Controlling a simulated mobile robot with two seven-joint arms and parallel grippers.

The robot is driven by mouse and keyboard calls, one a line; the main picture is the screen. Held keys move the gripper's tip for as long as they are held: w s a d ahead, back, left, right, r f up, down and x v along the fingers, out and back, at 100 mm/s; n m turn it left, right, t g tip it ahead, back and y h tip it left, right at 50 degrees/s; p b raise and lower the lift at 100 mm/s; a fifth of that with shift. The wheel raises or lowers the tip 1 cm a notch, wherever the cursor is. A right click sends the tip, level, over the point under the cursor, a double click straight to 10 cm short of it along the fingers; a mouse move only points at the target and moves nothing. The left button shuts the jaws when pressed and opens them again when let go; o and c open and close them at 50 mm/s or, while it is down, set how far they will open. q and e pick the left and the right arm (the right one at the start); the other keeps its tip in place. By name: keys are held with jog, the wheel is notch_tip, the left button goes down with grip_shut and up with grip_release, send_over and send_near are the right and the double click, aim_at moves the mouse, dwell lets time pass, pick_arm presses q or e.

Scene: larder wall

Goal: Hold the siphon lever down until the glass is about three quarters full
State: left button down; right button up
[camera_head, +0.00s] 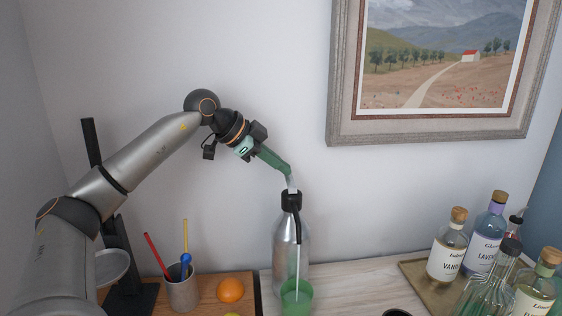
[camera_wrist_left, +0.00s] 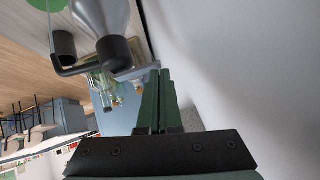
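The siphon (camera_head: 290,250) is a silver bottle with a black head, upright on the counter. Its grey lever (camera_head: 291,184) shows at the top. My left gripper (camera_head: 289,172) has its green fingers together, with the tips at the lever from above; they look in contact. A pale stream runs down from the black spout (camera_head: 298,226) into the green glass (camera_head: 296,299). The liquid level is hard to make out. In the left wrist view the siphon head (camera_wrist_left: 116,52) is beside the shut fingertips (camera_wrist_left: 159,74), and part of the green glass (camera_wrist_left: 47,4) shows. My right gripper is out of view.
A cup of utensils (camera_head: 182,292) and an orange (camera_head: 230,290) stand on a wooden board at left. Several corked bottles (camera_head: 447,250) stand on a tray (camera_head: 415,270) at right. A framed painting (camera_head: 440,138) hangs above. The counter right of the siphon is mostly clear.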

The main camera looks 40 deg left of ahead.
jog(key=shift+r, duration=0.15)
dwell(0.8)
pick_arm(q)
jog(key=shift+r+p, duration=0.75)
jog(key=shift+p, duration=0.15)
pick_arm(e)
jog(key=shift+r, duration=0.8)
